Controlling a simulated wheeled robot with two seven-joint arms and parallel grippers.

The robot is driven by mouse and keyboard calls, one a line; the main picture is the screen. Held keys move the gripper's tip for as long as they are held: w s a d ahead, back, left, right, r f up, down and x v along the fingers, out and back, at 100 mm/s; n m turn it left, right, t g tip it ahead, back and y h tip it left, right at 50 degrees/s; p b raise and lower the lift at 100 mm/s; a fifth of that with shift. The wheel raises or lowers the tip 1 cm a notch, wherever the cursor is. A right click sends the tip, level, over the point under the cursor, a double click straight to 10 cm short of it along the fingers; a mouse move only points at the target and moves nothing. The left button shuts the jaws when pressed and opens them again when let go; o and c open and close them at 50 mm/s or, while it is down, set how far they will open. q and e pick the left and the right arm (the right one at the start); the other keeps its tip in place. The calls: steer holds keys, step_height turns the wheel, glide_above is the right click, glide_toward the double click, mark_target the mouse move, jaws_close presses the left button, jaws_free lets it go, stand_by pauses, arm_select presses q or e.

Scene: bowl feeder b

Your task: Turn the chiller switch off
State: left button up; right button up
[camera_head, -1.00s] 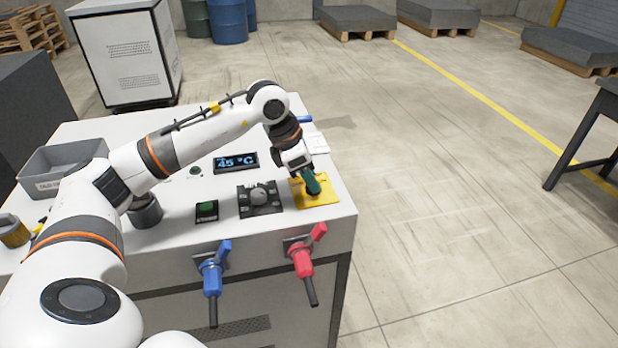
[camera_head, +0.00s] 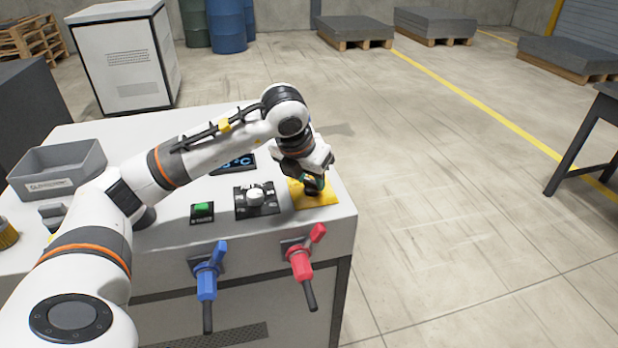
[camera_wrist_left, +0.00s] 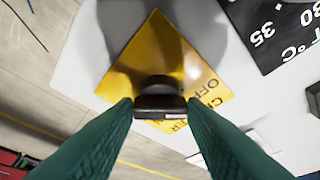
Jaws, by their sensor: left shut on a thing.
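The chiller switch is a dark rotary knob (camera_wrist_left: 158,105) on a yellow plate (camera_head: 323,201) at the right front of the white machine top. In the left wrist view the yellow plate (camera_wrist_left: 150,62) carries partly hidden lettering, with "OFF" legible. My left gripper (camera_head: 311,188) points down over the plate. Its green fingers (camera_wrist_left: 160,112) are shut on the knob, one on each side. In the head view the fingers and wrist hide most of the knob. My right gripper does not show.
A dial (camera_head: 255,197) and a green button (camera_head: 203,210) sit left of the plate. A blue valve handle (camera_head: 207,280) and a red one (camera_head: 301,262) stick out of the front face. A grey bin (camera_head: 60,168) stands at the left.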

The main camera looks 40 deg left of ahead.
arm_select(q)
steer(key=shift+n, duration=0.4)
steer(key=o, duration=1)
steer(key=v, duration=1.2)
steer(key=shift+d+r, duration=0.1)
